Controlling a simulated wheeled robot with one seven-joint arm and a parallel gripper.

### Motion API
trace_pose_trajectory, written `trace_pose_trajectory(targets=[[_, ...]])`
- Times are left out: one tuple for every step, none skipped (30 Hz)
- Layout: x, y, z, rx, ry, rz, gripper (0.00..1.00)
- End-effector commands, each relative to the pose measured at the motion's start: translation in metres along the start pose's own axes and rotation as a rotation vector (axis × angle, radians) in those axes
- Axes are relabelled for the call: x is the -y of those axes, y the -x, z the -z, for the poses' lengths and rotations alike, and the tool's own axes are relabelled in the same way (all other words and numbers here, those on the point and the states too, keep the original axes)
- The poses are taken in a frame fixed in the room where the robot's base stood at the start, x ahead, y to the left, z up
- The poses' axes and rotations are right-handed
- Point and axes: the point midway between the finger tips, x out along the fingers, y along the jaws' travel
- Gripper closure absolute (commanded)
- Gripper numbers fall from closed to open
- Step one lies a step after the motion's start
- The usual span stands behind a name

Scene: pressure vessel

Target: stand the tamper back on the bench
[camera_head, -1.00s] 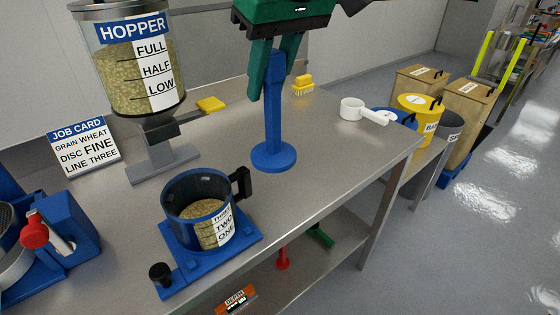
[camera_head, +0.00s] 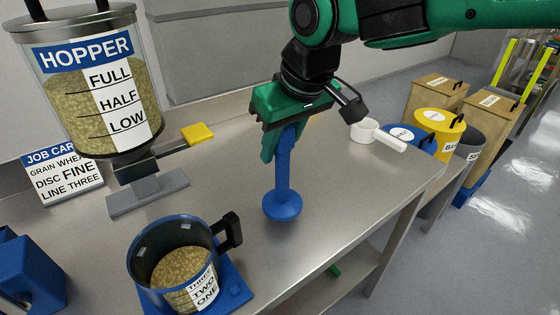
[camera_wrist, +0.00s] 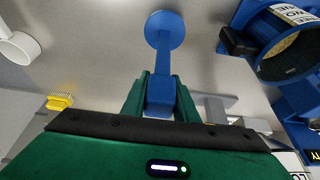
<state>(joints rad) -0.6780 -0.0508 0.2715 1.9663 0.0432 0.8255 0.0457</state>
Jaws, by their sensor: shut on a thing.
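The blue tamper (camera_head: 283,180) is a slim shaft on a round foot, near the middle of the bench (camera_head: 345,185). My gripper (camera_head: 280,145) is shut on the upper part of its shaft, from above. The tamper is close to upright, foot down. I cannot tell whether the foot touches the bench top. In the wrist view the shaft (camera_wrist: 163,72) runs out from between the green fingers to the round foot (camera_wrist: 165,29).
A dark blue pot of grain (camera_head: 178,265) stands front left of the tamper. The hopper (camera_head: 100,90) and its stand are at the back left, with the job card (camera_head: 62,178) behind. A white scoop (camera_head: 364,130) lies at the right. Bare bench surrounds the tamper.

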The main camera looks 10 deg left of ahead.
Motion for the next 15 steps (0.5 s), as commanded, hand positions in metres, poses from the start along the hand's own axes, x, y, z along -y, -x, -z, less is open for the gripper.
trace_pose_trajectory(targets=[[0.001,-0.002,-0.001,-0.001,0.001,0.000,1.00],[0.001,-0.004,-0.001,-0.001,0.001,0.000,1.00],[0.001,-0.008,-0.003,-0.001,0.001,0.000,1.00],[0.001,-0.011,-0.004,0.000,0.001,0.000,1.00],[0.001,-0.015,-0.006,0.001,0.001,0.000,1.00],[0.001,-0.020,-0.008,0.001,0.001,0.001,1.00],[0.001,-0.024,-0.010,0.002,0.001,0.001,1.00],[0.001,-0.028,-0.011,0.001,0.001,0.001,1.00],[0.001,-0.031,-0.013,0.000,0.001,0.001,1.00],[0.001,-0.033,-0.013,0.000,0.001,0.001,1.00],[0.001,-0.034,-0.014,0.000,0.001,0.000,1.00],[0.001,-0.034,-0.014,-0.001,0.001,0.000,1.00],[0.001,-0.034,-0.013,-0.002,0.001,0.000,1.00],[0.001,-0.034,-0.013,-0.002,0.001,0.000,1.00],[0.001,-0.034,-0.013,-0.002,0.001,0.000,1.00]])
